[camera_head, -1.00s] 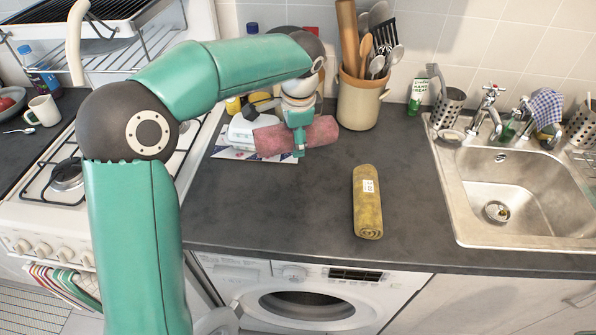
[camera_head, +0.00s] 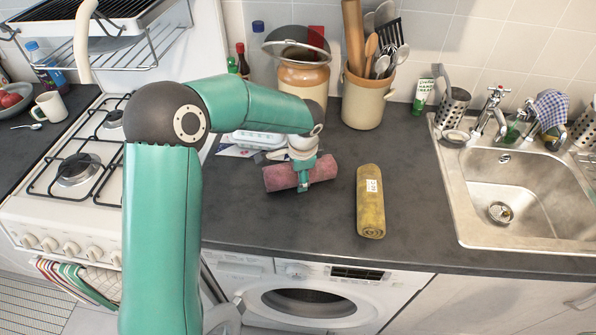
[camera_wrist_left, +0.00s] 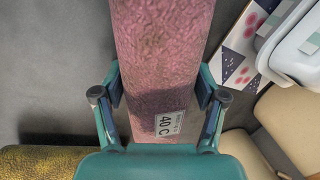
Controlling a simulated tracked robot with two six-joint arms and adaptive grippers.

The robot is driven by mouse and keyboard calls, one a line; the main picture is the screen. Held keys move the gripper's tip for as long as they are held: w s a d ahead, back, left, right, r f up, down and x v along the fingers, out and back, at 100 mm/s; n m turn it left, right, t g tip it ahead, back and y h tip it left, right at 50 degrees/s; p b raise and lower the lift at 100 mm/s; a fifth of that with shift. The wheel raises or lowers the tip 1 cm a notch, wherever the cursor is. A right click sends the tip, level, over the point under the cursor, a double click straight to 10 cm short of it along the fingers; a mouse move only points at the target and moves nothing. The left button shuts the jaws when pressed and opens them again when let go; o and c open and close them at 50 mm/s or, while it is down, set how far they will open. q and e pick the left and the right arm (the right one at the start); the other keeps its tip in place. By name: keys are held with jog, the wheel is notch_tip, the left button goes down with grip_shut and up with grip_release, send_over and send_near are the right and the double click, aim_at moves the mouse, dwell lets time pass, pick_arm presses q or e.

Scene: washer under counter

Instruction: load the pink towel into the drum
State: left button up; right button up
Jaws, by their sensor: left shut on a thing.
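The pink towel (camera_head: 275,178) is a roll lying crosswise over the counter, left of the mustard roll; it also fills the upper middle of the left wrist view (camera_wrist_left: 163,40), with a white "40 C" label. My left gripper (camera_head: 302,184) is shut around the roll, its fingers on either side of it. The roll's exact height above the counter is hard to tell. The washer (camera_head: 372,300) is under the counter edge, nearer than the towel. Its dark round drum opening (camera_head: 308,303) shows partly, with a pale curved part, possibly the door, at its left. My right gripper is not in view.
A mustard roll (camera_head: 370,205) with a white label lies on the counter (camera_head: 415,215) right of the towel. Crocks stand behind, with utensils in the right one (camera_head: 367,103). The sink (camera_head: 520,190) is at right, the stove (camera_head: 75,215) at left. The front counter edge overhangs the washer.

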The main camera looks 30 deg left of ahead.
pick_arm(q)
jog(key=o, duration=1.3)
jog(key=shift+o, duration=0.2)
